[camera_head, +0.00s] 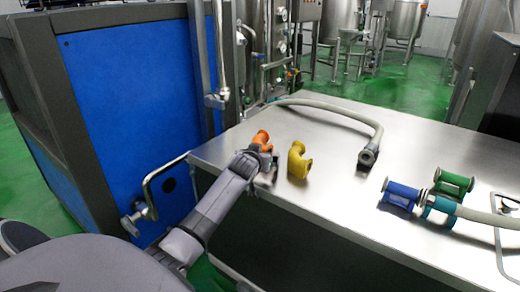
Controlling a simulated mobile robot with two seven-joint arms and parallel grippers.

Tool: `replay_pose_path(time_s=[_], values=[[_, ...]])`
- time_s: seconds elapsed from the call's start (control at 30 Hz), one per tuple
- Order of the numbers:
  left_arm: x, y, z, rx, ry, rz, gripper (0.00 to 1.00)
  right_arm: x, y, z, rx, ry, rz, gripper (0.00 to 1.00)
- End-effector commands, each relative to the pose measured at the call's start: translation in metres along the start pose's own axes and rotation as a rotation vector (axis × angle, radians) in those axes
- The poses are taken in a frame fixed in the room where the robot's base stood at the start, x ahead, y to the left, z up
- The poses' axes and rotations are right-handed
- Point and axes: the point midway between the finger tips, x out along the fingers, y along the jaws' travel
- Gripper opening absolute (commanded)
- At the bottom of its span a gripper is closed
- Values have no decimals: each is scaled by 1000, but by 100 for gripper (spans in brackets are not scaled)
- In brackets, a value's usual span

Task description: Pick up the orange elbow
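The orange elbow (261,139) is near the left corner of the steel table (340,188). My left arm reaches in from the lower left, and its gripper (267,162) is right at the elbow, covering its lower part. The dark fingers are small and partly hidden by the wrist. I cannot tell whether they are open or closed on the elbow. My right gripper is not in view.
A yellow elbow (298,161) stands close to the right of my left gripper. A grey hose (352,113) curves behind them. Blue (399,195), green (453,183) and teal (440,206) fittings lie at the right. A bent metal pipe (150,188) stands beside the table's left edge.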

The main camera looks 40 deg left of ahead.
Motion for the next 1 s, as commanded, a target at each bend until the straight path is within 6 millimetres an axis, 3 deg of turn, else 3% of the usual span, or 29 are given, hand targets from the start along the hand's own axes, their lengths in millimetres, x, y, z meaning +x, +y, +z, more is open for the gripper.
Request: replay_pose_path(time_s=[0.37, 0.47, 0.63, 0.67, 1.0], values=[[7, 0, 0, 0, 1, 0, 100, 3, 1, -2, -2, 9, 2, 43], [7, 0, 0, 0, 1, 0, 74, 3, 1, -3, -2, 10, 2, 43], [7, 0, 0, 0, 1, 0, 19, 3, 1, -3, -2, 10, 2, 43], [7, 0, 0, 0, 1, 0, 13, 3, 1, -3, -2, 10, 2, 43], [6, 0, -4, 0, 5, 1, 13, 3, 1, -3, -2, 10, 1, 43]])
